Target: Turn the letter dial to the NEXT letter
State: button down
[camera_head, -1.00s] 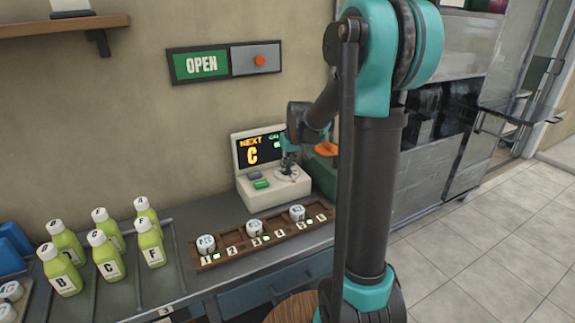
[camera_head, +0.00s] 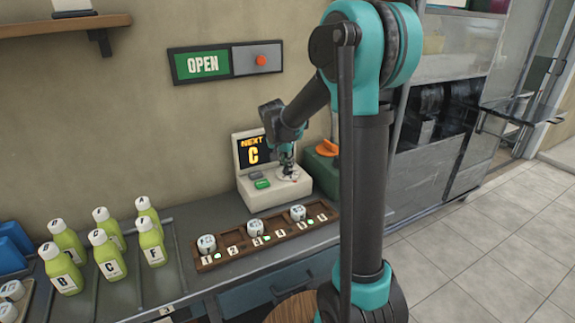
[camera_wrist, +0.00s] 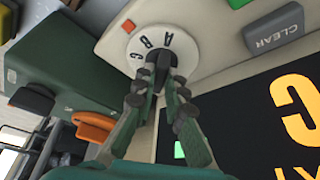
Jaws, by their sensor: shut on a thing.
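The letter dial (camera_wrist: 133,48) is a white disc printed with A, B and C, with a dark knob (camera_wrist: 161,62) in its middle. My gripper (camera_wrist: 160,80) is shut on the knob in the wrist view. In the head view my gripper (camera_head: 288,168) comes down on the dial (camera_head: 296,178) from above and hides much of it. The dial sits on a cream machine (camera_head: 262,203). Its black screen (camera_head: 250,142) reads NEXT and a big orange C. My wrist hides the screen's right side. The dial's pointer mark is not clear to me.
The machine has a grey CLEAR key (camera_wrist: 274,30) and a green key (camera_head: 262,184). A wooden numbered rack (camera_head: 265,236) with several white lettered pieces lies in front. Green bottles (camera_head: 108,256) stand at left. A green box with an orange part (camera_head: 326,147) is at right.

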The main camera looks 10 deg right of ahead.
jog(key=m+g+h, duration=0.1)
jog(key=m, duration=0.2)
jog(key=shift+w+a+m, duration=0.1)
jog(key=shift+w+m, duration=0.05)
jog(key=shift+m, duration=0.15)
jog(key=shift+m+g+h, duration=0.3)
jog(key=shift+m+g, duration=0.4)
jog(key=shift+m, duration=1.1)
jog(key=c, duration=1.6)
grip_release()
jog(key=v, duration=1.2)
